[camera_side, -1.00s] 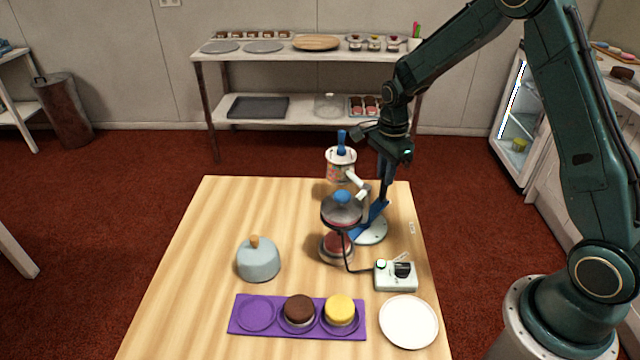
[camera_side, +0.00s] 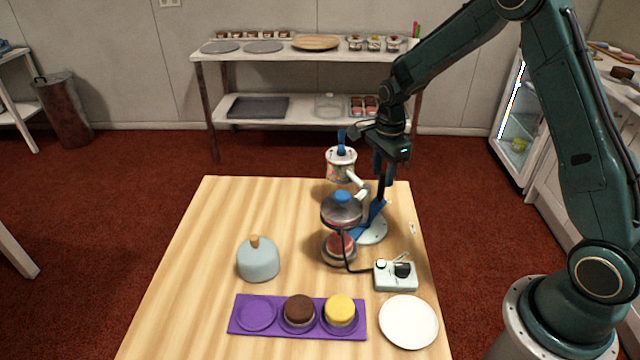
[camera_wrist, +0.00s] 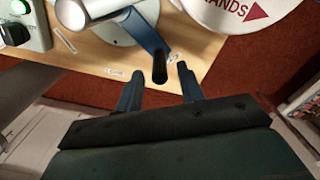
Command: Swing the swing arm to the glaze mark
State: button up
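The swing arm stands on a round white base (camera_side: 372,232) near the table's right edge. It carries a canister with a blue top (camera_side: 341,165) and a clear dome with a blue knob (camera_side: 342,207), which is above a pink cake (camera_side: 338,245). A blue bar (camera_wrist: 148,34) ends in an upright black handle (camera_wrist: 159,66). My gripper (camera_side: 383,179) is above that handle in the side view. In the wrist view my gripper (camera_wrist: 159,76) is open, with the handle between its fingertips and a gap on each side. Small table labels (camera_wrist: 115,73) are unreadable; I cannot tell which is the glaze mark.
A switch box (camera_side: 396,276) with a cable and a white plate (camera_side: 409,321) are at the front right. A purple tray (camera_side: 277,333) holds a brown and a yellow cake. A grey-blue dome (camera_side: 258,262) stands left. The table's left side is clear.

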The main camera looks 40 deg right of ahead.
jog(key=shift+r, duration=0.15)
jog(key=shift+r, duration=3.35)
jog(key=shift+s+a+r+n, duration=0.2)
jog(key=shift+r+n, duration=0.1)
jog(key=shift+r, duration=0.25)
jog(key=s+a+r+n+t, duration=0.1)
jog(key=s+a+r+n, duration=0.2)
jog(key=s+r+n, duration=0.25)
jog(key=s+a+r+n+t, duration=0.2)
jog(key=s+a+r+n, duration=0.15)
jog(key=s+r, duration=0.3)
jog(key=s+a+r+n+t, duration=0.1)
jog(key=s+n, duration=0.4)
jog(key=s, duration=0.2)
jog(key=s+a+r+n+t, duration=0.1)
jog(key=s+a+n, duration=0.1)
jog(key=s+n, duration=0.4)
jog(key=shift+s+r+n+t, duration=0.3)
jog(key=shift+s+r, duration=0.1)
jog(key=shift+s, duration=0.45)
